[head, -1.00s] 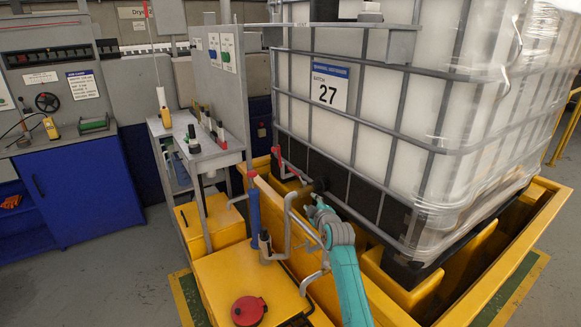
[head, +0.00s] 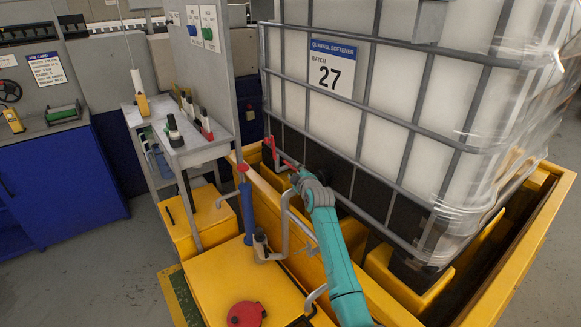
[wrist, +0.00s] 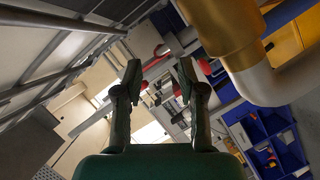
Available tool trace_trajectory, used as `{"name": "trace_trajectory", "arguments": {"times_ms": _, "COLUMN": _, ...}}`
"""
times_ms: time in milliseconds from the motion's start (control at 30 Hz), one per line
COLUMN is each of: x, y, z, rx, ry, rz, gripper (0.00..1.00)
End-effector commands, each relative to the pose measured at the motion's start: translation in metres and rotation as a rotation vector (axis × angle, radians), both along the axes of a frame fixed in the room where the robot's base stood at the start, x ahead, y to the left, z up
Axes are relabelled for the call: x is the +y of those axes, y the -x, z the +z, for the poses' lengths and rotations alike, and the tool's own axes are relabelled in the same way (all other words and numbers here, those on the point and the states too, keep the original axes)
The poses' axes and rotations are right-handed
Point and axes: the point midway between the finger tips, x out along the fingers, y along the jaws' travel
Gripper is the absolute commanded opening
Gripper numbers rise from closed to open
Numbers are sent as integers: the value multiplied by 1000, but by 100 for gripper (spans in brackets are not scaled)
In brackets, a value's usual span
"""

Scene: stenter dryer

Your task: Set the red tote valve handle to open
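The red tote valve handle (head: 270,148) shows in the head view at the lower left front of the big white caged tote (head: 345,130), just above the yellow bund. My gripper (head: 294,176) is at the end of my teal arm, close to the handle's right and lower side. Whether they touch is hard to tell. In the wrist view my gripper (wrist: 158,72) has its two fingers apart with nothing clearly between them. Red parts show beyond the fingertips; I cannot tell which is the handle. The valve body is mostly hidden by my arm.
A blue upright pipe with a red top (head: 247,205) and grey bent pipes (head: 284,225) stand left of my arm. A red round cap (head: 246,314) lies on the yellow box. A grey bench (head: 190,145) with bottles is at the left. A brass fitting (wrist: 225,35) is close in the wrist view.

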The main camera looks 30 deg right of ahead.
Motion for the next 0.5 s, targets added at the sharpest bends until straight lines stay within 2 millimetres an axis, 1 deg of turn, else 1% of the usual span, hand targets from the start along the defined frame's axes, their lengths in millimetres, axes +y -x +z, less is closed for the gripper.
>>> {"name": "trace_trajectory", "arguments": {"times_ms": 33, "x": -2, "y": -7, "z": -1, "rx": 0, "ry": 0, "rz": 0, "gripper": 40}}
{"name": "trace_trajectory", "arguments": {"times_ms": 200, "x": -8, "y": -28, "z": -6, "rx": 2, "ry": 2, "rz": 0, "gripper": 40}}
{"name": "trace_trajectory", "arguments": {"times_ms": 400, "x": -14, "y": -48, "z": -10, "rx": 1, "ry": 0, "rz": 1, "gripper": 40}}
{"name": "trace_trajectory", "arguments": {"times_ms": 500, "x": -17, "y": -55, "z": -12, "rx": 1, "ry": 2, "rz": 0, "gripper": 40}}
